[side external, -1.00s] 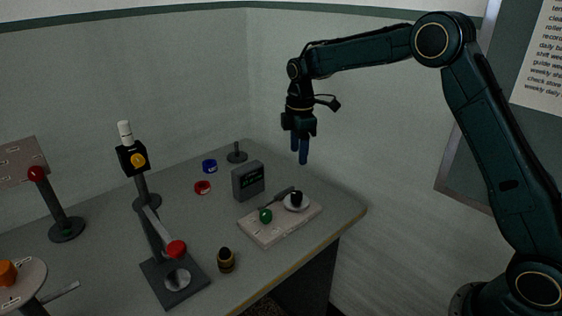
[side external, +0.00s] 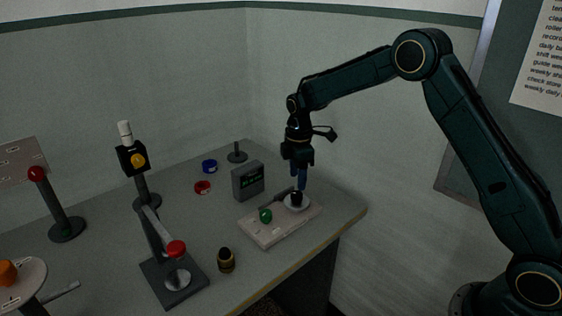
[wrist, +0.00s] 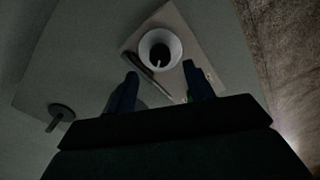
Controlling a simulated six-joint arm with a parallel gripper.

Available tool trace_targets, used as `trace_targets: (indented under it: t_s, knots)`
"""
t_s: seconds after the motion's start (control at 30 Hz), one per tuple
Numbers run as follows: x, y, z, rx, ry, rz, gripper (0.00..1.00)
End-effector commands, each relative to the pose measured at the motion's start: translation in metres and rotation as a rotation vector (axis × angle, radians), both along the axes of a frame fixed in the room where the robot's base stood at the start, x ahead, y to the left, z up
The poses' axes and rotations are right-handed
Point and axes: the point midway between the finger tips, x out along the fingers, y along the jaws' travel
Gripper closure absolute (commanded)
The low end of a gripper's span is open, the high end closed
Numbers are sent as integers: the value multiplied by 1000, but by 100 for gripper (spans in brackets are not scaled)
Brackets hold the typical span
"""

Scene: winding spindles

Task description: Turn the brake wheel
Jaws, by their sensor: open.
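A pale round wheel with a black knob (side external: 297,198) at its middle sits on the right end of a light board (side external: 262,236) near the table's right edge; I take it to be the brake wheel. In the wrist view this wheel (wrist: 174,40) shows as a pale ring around a dark knob, just beyond my fingertips. My gripper (side external: 299,184) points down right above the wheel, with its fingertips close to the knob. The wrist view shows my gripper (wrist: 159,70) open with nothing between its fingers. I cannot tell whether the fingertips touch the knob.
On the board are a green knob (side external: 265,216) and a dark lever. A grey display box (side external: 248,181) stands just behind. A red ring (side external: 202,187), a blue ring (side external: 209,166) and a post stand farther back. A red-knobbed crank stand (side external: 176,249) is at left.

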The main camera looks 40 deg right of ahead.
Motion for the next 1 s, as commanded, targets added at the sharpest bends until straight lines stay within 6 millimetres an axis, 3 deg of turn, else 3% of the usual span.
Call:
trace_targets:
  t_s: [0.2,0.4,0.83,1.0]
  knots:
    - [-1,0,-33,0,3,0,48]
    - [0,0,-51,0,1,0,48]
    - [0,0,-57,0,0,0,48]
    - [0,0,-57,0,0,0,81]
